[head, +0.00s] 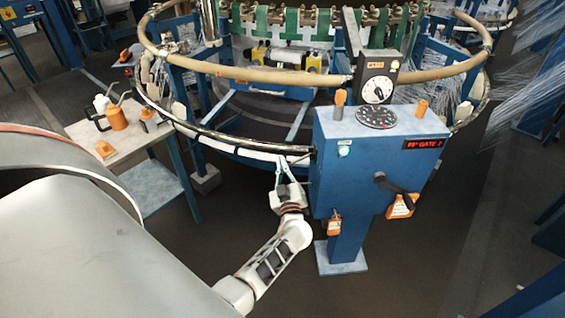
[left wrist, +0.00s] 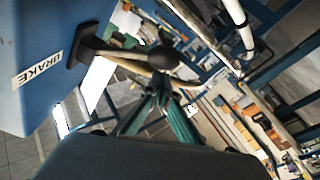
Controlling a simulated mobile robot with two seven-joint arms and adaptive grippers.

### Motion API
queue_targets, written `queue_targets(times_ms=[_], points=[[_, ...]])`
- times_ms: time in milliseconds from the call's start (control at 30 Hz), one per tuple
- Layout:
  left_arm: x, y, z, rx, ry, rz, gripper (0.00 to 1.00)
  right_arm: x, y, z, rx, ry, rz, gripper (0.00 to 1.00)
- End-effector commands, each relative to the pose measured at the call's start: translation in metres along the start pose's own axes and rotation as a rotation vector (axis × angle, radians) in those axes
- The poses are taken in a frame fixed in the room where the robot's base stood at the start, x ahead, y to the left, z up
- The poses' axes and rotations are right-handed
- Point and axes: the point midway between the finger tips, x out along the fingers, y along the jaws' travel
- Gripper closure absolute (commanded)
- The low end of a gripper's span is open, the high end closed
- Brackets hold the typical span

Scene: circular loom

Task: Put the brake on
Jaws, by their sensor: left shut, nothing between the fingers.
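The blue control box (head: 340,190) stands on a post right of centre in the head view. In the left wrist view, its blue side (left wrist: 30,65) carries a white BRAKE label (left wrist: 38,69). Beside the label, the black brake lever (left wrist: 120,54) sticks out and ends in a round dark knob (left wrist: 164,57). My left gripper (head: 283,172) is at the left side of the box, shut and empty. In the left wrist view, its teal fingers (left wrist: 160,88) point towards the knob; I cannot tell whether they touch it. The lever is not clear in the head view. My right gripper is out of view.
The round loom rim (head: 250,74) curves behind and left of the box. A small table (head: 150,150) with an orange can (head: 116,117) stands at left. A black crank (head: 392,186) and an orange tag (head: 400,207) are on the box front. The floor in front is clear.

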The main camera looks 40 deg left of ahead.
Motion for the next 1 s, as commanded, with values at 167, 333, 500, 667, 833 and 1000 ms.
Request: queue_targets(times_ms=[167, 333, 500, 667, 833, 1000], points=[[-0.0014, -0.0022, 0.0087, 0.004, -0.001, 0.0, 1.0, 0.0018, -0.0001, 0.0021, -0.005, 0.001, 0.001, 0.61], [-0.0016, -0.002, 0.0112, 0.005, -0.001, 0.0, 1.0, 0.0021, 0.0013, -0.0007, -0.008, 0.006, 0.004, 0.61], [-0.0021, -0.002, 0.0126, 0.006, -0.002, 0.001, 1.0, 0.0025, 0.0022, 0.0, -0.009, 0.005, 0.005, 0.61], [-0.0026, -0.0022, 0.0134, 0.007, -0.004, 0.001, 1.0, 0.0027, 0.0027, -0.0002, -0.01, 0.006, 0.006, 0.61], [-0.0031, -0.0025, 0.0143, 0.008, -0.006, 0.001, 1.0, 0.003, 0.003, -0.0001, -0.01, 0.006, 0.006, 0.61], [-0.0019, -0.0012, 0.0109, 0.008, -0.006, 0.002, 1.0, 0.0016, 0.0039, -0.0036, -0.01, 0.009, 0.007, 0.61]])
